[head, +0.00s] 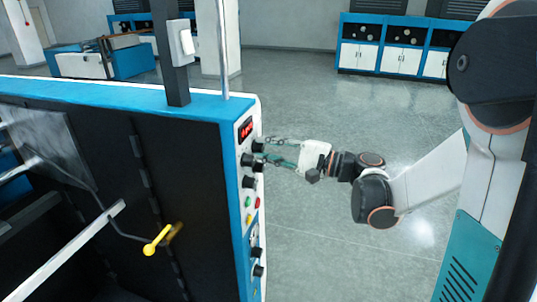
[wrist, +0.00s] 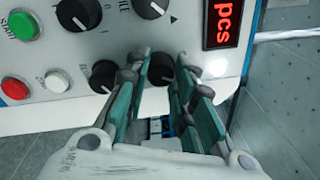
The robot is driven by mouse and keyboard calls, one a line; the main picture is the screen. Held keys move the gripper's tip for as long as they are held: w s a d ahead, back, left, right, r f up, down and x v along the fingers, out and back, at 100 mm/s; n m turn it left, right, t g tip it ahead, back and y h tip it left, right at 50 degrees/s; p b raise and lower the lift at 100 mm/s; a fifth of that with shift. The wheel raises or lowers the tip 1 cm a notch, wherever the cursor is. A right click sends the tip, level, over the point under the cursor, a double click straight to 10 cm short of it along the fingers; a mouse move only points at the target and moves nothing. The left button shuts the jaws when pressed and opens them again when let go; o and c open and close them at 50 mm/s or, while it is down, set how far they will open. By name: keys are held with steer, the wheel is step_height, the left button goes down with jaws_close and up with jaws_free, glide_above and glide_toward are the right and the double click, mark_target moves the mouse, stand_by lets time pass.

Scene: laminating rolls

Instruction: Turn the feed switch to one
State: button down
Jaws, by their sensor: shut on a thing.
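The control panel (head: 248,185) is a white strip on the end of the blue and black machine, with several black knobs. My gripper (head: 267,151) reaches it from the right, near its upper knobs. In the wrist view my gripper (wrist: 160,76) has its fingers around a black knob (wrist: 161,66) at the panel's edge, shut on it. The fingers hide part of this knob and its label, so I cannot read its name or setting. Another black knob (wrist: 103,76) with a white pointer line sits just left of the fingers.
A red lit display (wrist: 222,22) is beside the held knob. A green button (wrist: 23,25), a red button (wrist: 15,88) and a white button (wrist: 56,81) are on the same panel. A yellow-handled lever (head: 155,242) is on the machine's side. Open floor (head: 330,250) lies right of the machine.

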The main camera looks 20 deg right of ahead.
steer(key=n+b, duration=0.2)
steer(key=n, duration=0.4)
steer(key=shift+y, duration=0.3)
stand_by(0.4)
steer(key=c, duration=1.3)
jaws_free()
steer(key=shift+c, duration=0.2)
steer(key=v, duration=1.2)
steer(key=shift+w+d, duration=0.1)
